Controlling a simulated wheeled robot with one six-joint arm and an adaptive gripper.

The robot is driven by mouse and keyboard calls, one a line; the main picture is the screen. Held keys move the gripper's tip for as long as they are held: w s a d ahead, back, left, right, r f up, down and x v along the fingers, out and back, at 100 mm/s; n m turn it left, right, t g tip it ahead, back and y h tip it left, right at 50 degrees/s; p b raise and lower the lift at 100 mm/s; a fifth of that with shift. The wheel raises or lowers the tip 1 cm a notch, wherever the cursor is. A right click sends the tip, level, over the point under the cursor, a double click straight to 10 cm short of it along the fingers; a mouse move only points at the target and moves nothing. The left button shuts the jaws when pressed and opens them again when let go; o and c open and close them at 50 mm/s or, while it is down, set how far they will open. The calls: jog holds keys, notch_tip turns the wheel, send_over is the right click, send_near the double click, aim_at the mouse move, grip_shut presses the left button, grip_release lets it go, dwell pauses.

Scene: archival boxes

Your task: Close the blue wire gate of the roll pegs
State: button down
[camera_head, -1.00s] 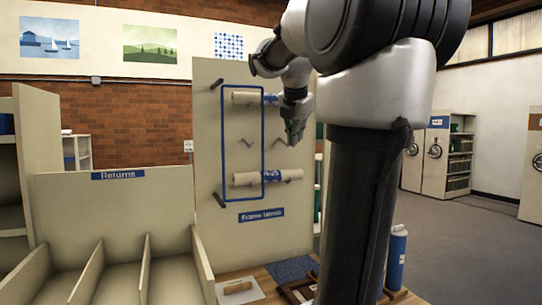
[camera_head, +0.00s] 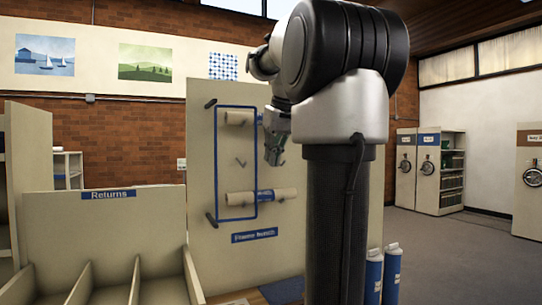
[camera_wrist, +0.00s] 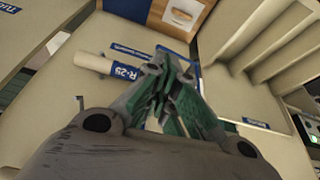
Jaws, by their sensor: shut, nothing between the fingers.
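The blue wire gate (camera_head: 216,165) is an upright rectangle at the left part of the beige peg board in the head view. How far it stands off the board I cannot tell. My gripper (camera_head: 273,160) is shut and empty, pointing down just right of the gate at a height between the rolls. In the wrist view my gripper (camera_wrist: 166,64) has its fingers together beside a roll labelled R-25 (camera_wrist: 95,62); I cannot make out the gate there.
An empty-looking peg (camera_head: 240,161) sits between the rolls. The Returns bin (camera_head: 105,225) with dividers stands left of the board. Two blue bottles (camera_head: 391,270) stand at the lower right. Open floor (camera_head: 455,245) lies beyond on the right.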

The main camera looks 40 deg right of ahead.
jog(key=w+d+f, duration=0.1)
jog(key=w+f, duration=0.5)
jog(key=shift+w+d+f, duration=0.2)
jog(key=shift+w, duration=0.05)
jog(key=shift+w+d, duration=0.55)
jog(key=shift+w, duration=0.3)
jog(key=shift+s, duration=0.1)
